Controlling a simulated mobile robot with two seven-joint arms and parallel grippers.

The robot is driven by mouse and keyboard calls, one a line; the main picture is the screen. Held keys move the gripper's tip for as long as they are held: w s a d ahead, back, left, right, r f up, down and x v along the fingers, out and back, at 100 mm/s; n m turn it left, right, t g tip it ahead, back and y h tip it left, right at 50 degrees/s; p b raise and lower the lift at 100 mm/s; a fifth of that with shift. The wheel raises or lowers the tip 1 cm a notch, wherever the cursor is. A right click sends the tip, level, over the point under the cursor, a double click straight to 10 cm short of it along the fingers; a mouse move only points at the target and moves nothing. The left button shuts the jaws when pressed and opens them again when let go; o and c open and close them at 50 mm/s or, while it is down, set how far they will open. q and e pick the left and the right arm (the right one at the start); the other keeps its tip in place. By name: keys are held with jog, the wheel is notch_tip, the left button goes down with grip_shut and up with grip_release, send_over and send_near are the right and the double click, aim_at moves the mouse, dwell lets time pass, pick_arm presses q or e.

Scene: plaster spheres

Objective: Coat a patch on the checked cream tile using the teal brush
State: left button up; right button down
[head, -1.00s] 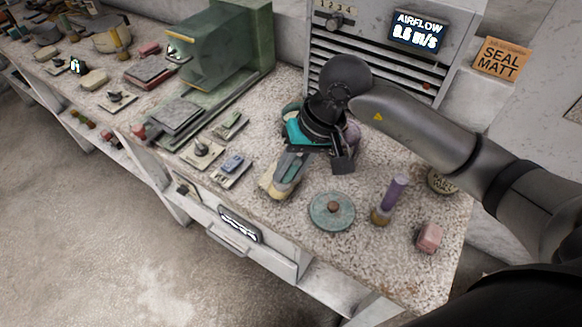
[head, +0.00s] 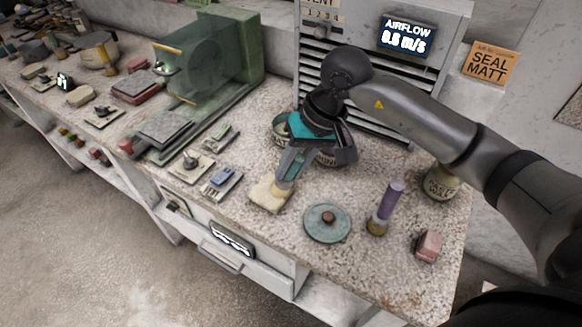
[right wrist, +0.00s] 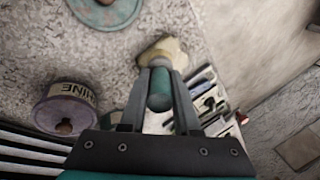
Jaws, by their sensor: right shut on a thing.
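My right gripper (head: 293,161) is shut on the teal brush, with its fingers on either side of the teal handle (right wrist: 160,90). The brush points down, and its tan bristle end (head: 283,187) is at the cream tile (head: 266,198) near the bench's front edge. I cannot tell whether the bristles touch the tile or hover just above it. The tile also shows beyond the handle in the right wrist view (right wrist: 165,52). A checked pattern and any coating on it are too small to make out. My left gripper is not in view.
A lidded jar (head: 327,157) and another jar (head: 280,130) stand behind the gripper. Small items on pale plates (head: 221,182) lie left.

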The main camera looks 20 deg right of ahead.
jog(key=shift+s+a+f+b, duration=0.15)
jog(key=shift+s+a+b, duration=0.1)
jog(key=shift+s+a, duration=0.45)
jog(key=shift+s+a+f+b, duration=0.1)
jog(key=shift+s+a+b, duration=0.1)
jog(key=shift+s+a, duration=0.5)
jog(key=shift+w+d+b, duration=0.5)
jog(key=shift+w+d, duration=0.05)
jog(key=shift+w, duration=0.1)
jog(key=shift+w+d+r+b, duration=0.2)
jog(key=shift+w+d+b, duration=0.35)
jog(key=shift+w+d, duration=0.35)
jog(key=shift+s, duration=0.1)
jog(key=shift+s+a+r+p, duration=0.45)
jog(key=shift+s+a+r, duration=0.15)
jog(key=shift+a+r, duration=0.25)
jog(key=shift+w, duration=0.1)
jog(key=shift+w+a+f+b, duration=0.45)
jog(key=shift+w+a+b, duration=0.2)
jog(key=shift+w+b, duration=0.25)
jog(key=shift+w+a+f+b, duration=0.1)
jog(key=shift+w+f+b, duration=0.05)
jog(key=shift+w+b, duration=0.15)
